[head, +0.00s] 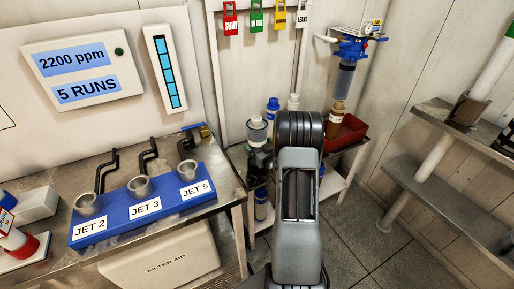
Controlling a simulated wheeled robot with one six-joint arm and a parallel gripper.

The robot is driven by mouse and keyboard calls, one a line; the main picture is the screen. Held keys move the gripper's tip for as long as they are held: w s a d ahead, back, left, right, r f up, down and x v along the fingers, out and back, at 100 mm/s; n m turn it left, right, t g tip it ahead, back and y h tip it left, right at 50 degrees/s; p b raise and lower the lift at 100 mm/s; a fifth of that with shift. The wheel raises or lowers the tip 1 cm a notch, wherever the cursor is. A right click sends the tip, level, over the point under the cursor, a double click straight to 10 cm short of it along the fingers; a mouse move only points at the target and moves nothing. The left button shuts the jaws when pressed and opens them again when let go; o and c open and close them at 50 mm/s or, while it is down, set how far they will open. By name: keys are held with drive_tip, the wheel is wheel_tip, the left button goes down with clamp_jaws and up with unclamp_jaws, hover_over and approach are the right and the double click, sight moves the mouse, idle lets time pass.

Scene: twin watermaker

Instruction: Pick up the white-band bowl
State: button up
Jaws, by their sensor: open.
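I cannot pick out the white-band bowl for certain. A pale grey, cup-like piece with a whitish rim (257,126) stands at the back, left of my arm, above darker parts on a low shelf unit. A clear-grey filter bowl (345,80) hangs under a blue head on the back wall, at the upper right. My arm rises through the middle and covers part of the shelf unit. My gripper does not show; it seems hidden behind the arm or out of the picture.
A steel bench (140,232) on the left bears a blue block (118,217) with JET 2, JET 3 and JET 5 cups. A red bin (344,134) and a brown bottle (336,117) are right of my arm. Grey shelves (440,200) line the right. Floor shows between.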

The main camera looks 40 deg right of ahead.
drive_tip(key=shift+w, duration=0.6)
drive_tip(key=shift+c, duration=0.2)
drive_tip(key=shift+d+r, duration=0.1)
drive_tip(key=c, duration=1)
